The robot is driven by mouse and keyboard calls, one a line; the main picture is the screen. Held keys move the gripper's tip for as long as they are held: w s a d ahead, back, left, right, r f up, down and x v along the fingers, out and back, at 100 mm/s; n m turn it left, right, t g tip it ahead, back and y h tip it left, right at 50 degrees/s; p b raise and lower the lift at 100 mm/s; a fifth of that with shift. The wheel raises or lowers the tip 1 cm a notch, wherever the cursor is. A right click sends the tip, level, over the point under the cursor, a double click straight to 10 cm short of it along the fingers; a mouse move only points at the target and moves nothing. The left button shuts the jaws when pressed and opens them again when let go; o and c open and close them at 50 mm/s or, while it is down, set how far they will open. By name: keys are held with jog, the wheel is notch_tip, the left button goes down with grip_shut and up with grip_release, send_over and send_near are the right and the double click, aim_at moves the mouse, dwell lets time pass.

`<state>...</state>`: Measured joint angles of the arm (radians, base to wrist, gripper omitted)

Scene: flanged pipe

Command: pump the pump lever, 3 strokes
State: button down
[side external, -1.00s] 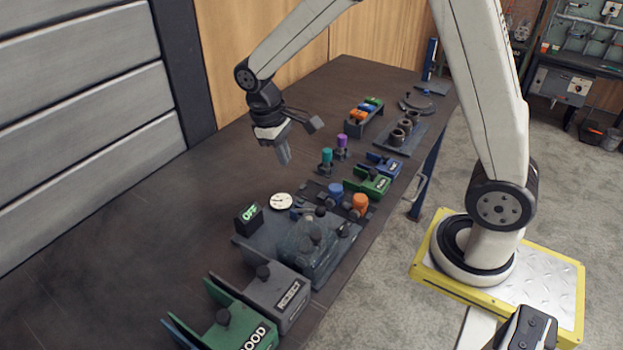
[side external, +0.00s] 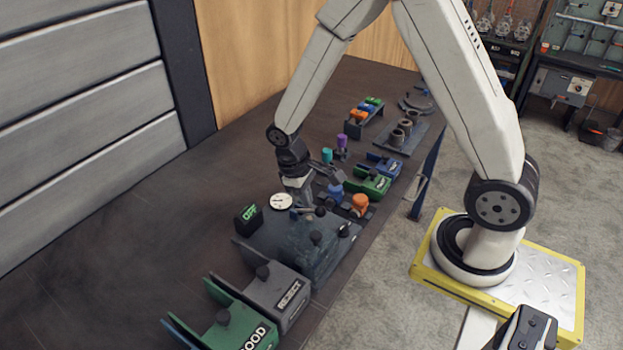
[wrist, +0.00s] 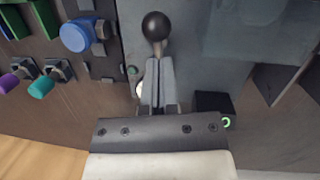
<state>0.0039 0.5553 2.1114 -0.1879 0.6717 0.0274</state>
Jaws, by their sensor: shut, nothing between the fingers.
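A lever with a black ball knob (wrist: 155,26) shows just beyond my fingertips in the wrist view. In the side view it appears to be the dark knob (side external: 320,211) on the grey pump fixture (side external: 268,236). My gripper (wrist: 158,62) is shut and empty, pointing down over the fixture. It also shows in the side view (side external: 302,204), close beside the lever. The fingers overlap the lever's stem in the wrist view, and I cannot tell whether they touch it.
A blue knob (side external: 335,190) and an orange knob (side external: 359,203) stand close to my gripper. Teal (side external: 327,155) and purple (side external: 342,141) pegs stand behind. A grey bin (side external: 275,290) and a green GOOD bin (side external: 235,325) stand in front. The table's left side is clear.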

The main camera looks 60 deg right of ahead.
aim_at(318, 210)
jog(key=shift+s+f, duration=0.25)
jog(key=shift+s, duration=0.15)
jog(key=shift+s+f, duration=0.2)
jog(key=shift+s, duration=0.15)
jog(key=shift+s+f, duration=0.9)
jog(key=shift+f, duration=0.1)
